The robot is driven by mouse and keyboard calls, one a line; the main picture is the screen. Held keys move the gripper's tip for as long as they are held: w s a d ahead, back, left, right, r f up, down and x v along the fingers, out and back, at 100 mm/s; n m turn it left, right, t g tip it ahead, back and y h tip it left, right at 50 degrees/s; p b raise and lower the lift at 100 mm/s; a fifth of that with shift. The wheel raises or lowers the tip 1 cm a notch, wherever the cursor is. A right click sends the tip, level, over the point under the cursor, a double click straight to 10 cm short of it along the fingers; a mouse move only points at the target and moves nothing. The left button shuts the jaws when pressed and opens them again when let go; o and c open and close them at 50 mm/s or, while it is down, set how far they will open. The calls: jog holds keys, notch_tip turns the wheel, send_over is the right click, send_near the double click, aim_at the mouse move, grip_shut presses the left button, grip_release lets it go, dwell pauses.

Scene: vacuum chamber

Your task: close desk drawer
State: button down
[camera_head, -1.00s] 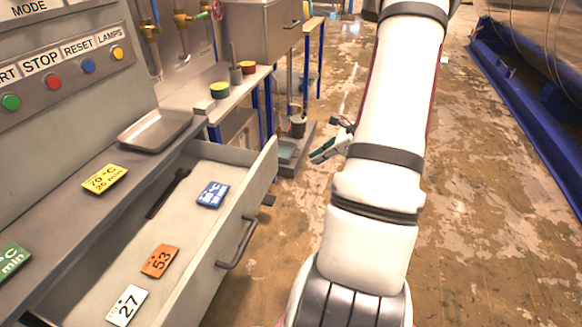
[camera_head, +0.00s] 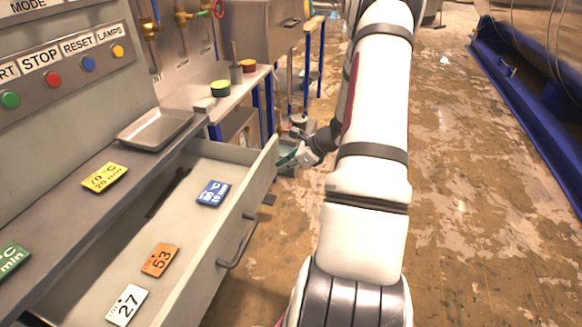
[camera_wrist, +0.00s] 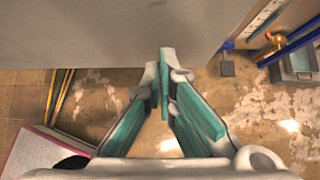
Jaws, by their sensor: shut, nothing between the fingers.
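The desk drawer (camera_head: 222,236) is pulled out, with its handle (camera_head: 238,243) on the front face. Inside lie a white "27" card (camera_head: 127,304), an orange "53" card (camera_head: 160,260), a blue card (camera_head: 213,193) and a dark wrench (camera_head: 168,192). My gripper (camera_head: 283,161) is shut and empty, beside the far end of the drawer front. In the wrist view, the fingertips (camera_wrist: 165,58) meet near the lower edge of a grey panel (camera_wrist: 110,30), apparently the drawer front. I cannot tell whether they touch it.
The desk top holds a metal tray (camera_head: 155,130), a yellow card (camera_head: 105,177) and a green card (camera_head: 12,259). A side bench (camera_head: 238,92) with small pots stands behind. A blue rail structure (camera_head: 530,110) lies at the right. The floor between is open.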

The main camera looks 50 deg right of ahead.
dwell(0.3)
jog(key=b, duration=0.5)
send_over(215, 164)
jog(key=s, duration=0.1)
jog(key=shift+s+d, duration=0.15)
jog(key=shift+d, duration=0.15)
jog(key=shift+w+a, duration=0.25)
jog(key=shift+w, duration=0.35)
jog(key=shift+r, duration=0.1)
